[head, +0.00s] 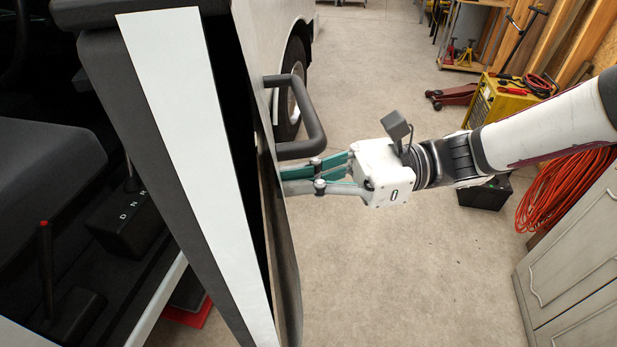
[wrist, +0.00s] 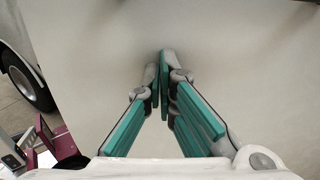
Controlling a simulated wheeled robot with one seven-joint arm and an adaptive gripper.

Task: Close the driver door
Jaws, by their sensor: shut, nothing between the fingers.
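The driver door (head: 205,150) stands open, seen nearly edge-on in the head view, with the dark cab interior to its left. Its black handle (head: 312,125) sticks out from the white outer side. My gripper (head: 283,180) reaches in from the right, just below the handle. Its green-padded fingers are at the door's outer face; I cannot tell whether they touch it. In the wrist view the fingertips (wrist: 164,55) are together and empty, in front of the pale door panel (wrist: 230,50). The handle does not show in the wrist view.
The seat (head: 45,175) and gear selector (head: 125,215) are inside the cab. A wheel (head: 291,95) is behind the handle. A yellow machine (head: 495,103), an orange cable coil (head: 565,190) and a grey cabinet (head: 575,260) stand at right. The floor (head: 410,270) below my arm is clear.

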